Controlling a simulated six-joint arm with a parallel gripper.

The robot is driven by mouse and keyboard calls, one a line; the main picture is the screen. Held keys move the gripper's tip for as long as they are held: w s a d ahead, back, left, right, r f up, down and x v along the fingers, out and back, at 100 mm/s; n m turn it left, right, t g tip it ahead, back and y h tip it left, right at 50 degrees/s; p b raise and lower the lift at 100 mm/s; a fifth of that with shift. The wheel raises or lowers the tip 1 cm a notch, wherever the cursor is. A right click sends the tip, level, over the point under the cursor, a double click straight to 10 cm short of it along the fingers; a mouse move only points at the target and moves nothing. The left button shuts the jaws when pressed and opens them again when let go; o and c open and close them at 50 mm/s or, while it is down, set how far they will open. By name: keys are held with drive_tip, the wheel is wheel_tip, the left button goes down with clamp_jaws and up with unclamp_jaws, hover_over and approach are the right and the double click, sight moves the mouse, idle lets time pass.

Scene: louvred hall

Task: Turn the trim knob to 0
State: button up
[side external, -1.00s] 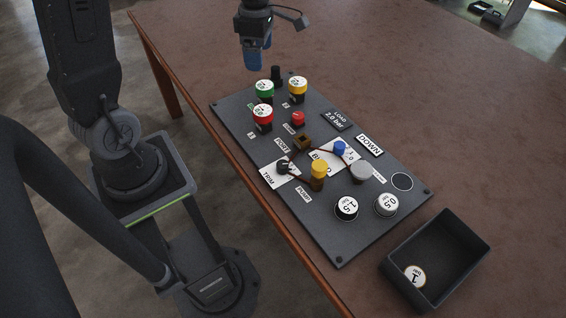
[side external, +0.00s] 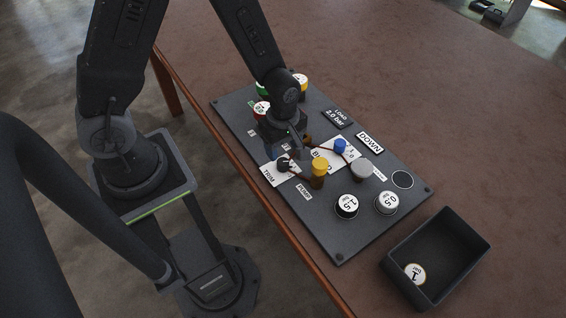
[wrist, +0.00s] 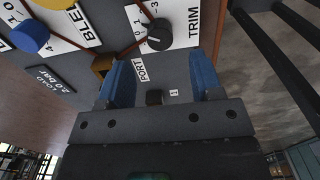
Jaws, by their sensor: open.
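The trim knob (side external: 283,164) is a dark round knob on a white TRIM label near the panel's near edge. In the wrist view the trim knob (wrist: 158,36) stands beyond my fingertips, roughly between their lines. It has a light mark, and small digits show on its label (wrist: 190,22); I cannot tell exactly which digit the mark meets. My gripper (wrist: 160,72) is open and empty, its two blue fingers apart, not touching the knob. In the side view my gripper (side external: 298,142) is low over the panel, partly hidden by my wrist.
A brown port block (wrist: 103,66) is close to the left finger, with a brown cord running near the trim label. A blue knob (side external: 339,146), a yellow knob (side external: 319,168) and a grey knob (side external: 361,169) stand nearby. A black tray (side external: 461,222) is at the right.

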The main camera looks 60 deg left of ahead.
sight(283, 162)
drive_tip(key=shift+f, duration=3)
clamp_jaws()
